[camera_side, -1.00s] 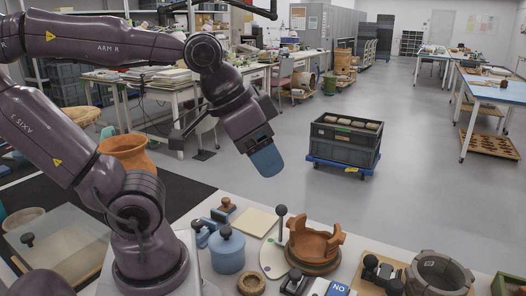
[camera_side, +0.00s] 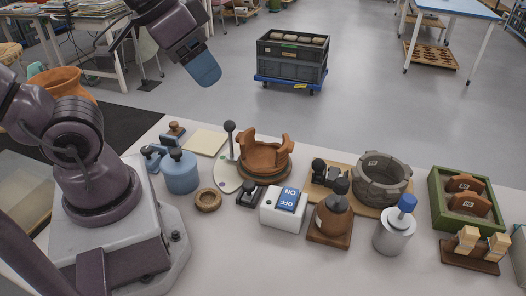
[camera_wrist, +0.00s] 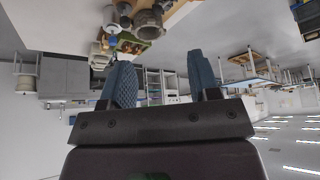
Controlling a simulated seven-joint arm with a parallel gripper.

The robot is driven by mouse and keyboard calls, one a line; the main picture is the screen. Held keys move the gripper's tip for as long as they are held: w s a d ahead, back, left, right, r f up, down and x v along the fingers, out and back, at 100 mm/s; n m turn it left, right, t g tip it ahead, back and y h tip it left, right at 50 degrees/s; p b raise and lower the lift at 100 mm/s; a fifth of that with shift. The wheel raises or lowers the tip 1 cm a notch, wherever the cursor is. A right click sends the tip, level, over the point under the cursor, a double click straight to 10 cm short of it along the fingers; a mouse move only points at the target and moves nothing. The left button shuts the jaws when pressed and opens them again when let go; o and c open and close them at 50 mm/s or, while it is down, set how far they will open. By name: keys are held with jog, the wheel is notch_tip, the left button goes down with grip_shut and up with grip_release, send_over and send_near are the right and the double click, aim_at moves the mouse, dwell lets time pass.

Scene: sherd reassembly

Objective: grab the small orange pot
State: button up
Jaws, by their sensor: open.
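A small orange pot (camera_side: 265,157) with a jagged, broken rim sits upright on a dark round base on the white bench, in the side view. My gripper (camera_side: 208,76) is high above and behind the bench, up and left of the pot, touching nothing. In the wrist view its two blue fingers stand apart with nothing between them (camera_wrist: 160,72). In that view the bench shows small and tilted at the top, and I cannot make out the orange pot there.
A blue lidded jar (camera_side: 181,172) and a black-knobbed post (camera_side: 229,142) stand left of the pot.

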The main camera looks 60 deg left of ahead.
jog(key=shift+o, duration=0.3)
jog(key=m+g+y, duration=0.2)
jog(key=m+y, duration=1.1)
jog(key=m, duration=0.8)
send_near(243, 149)
jog(key=x, duration=0.5)
jog(key=shift+d+f, duration=0.1)
jog(key=shift+f, duration=0.2)
jog(key=shift+r+x, duration=0.1)
jog(key=shift+x, duration=1.45)
jog(key=shift+r+x, duration=0.15)
jog(key=shift+x, duration=1.45)
